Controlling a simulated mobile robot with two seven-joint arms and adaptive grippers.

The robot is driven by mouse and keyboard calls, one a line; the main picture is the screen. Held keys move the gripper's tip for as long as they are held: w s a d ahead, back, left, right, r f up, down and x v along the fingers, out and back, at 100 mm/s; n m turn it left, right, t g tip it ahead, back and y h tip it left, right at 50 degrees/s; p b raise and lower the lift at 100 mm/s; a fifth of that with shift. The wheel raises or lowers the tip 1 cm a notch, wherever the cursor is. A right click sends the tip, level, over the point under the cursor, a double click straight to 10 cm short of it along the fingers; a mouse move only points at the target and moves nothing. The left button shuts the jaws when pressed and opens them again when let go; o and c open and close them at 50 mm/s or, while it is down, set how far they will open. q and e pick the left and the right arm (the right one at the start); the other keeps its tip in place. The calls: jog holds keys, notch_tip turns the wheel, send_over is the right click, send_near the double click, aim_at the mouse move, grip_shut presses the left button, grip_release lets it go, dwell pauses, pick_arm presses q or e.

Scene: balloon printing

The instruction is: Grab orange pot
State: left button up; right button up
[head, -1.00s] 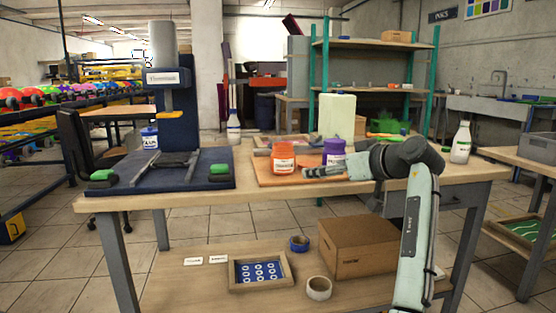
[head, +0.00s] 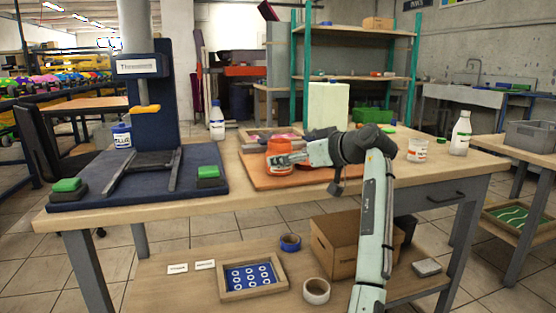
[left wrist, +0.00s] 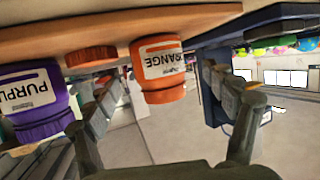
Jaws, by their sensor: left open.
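The orange pot (head: 277,152) stands on the orange board (head: 256,176) on the workbench. It has a white label. My left gripper (head: 297,159) is at its right side in the head view and partly covers it. In the left wrist view, which is upside down, the orange pot (left wrist: 158,91) shows between the two spread fingers of my left gripper (left wrist: 160,80). The gripper is open, and I cannot tell whether a finger touches the pot. The purple pot (left wrist: 35,120) stands beside it, outside the fingers. My right gripper is not in view.
A blue press (head: 145,105) stands on the bench at left. Behind the pots is a pale green block (head: 328,106). A white pot (head: 418,150) and a white bottle (head: 460,133) stand at right. A box (head: 335,243) and tape rolls lie on the lower shelf.

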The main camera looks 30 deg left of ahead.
pick_arm(q)
jog(key=x, duration=0.5)
jog(key=shift+w+a+f, duration=0.1)
jog(key=shift+f, duration=0.2)
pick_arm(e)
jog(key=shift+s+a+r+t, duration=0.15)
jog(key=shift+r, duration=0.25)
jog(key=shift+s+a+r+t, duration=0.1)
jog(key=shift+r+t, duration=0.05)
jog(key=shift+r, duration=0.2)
pick_arm(q)
jog(key=shift+c, duration=0.3)
jog(key=c, duration=1.3)
jog(key=shift+c, duration=0.2)
jog(key=shift+r, duration=0.15)
